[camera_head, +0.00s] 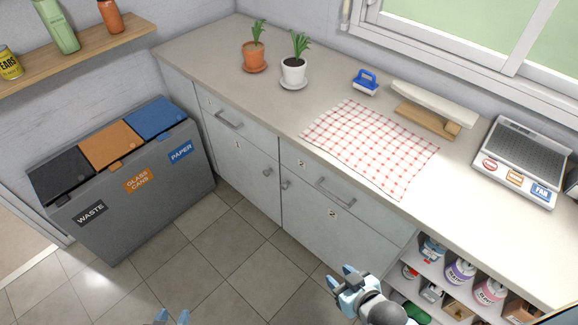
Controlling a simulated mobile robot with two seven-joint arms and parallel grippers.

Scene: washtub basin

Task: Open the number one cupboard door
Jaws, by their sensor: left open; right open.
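The left cupboard door (242,168) is closed under the counter. Its small label is too small to read; the label on the right cupboard door (335,240) looks like a 2. The left door's knob (267,172) is near its right edge. The right door's knob (285,184) is just beside it, across the seam. My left gripper (172,317) shows only its fingertips at the bottom edge, open and empty, well in front of the doors. My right gripper (341,277) is open and empty, in front of the right door's lower part, apart from both knobs.
Two closed drawers with bar handles, left (228,120) and right (336,192), sit above the doors. A grey sorting bin (145,207) stands at the left. Open shelves (440,275) with containers are right of my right gripper. The tiled floor (215,262) before the doors is clear.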

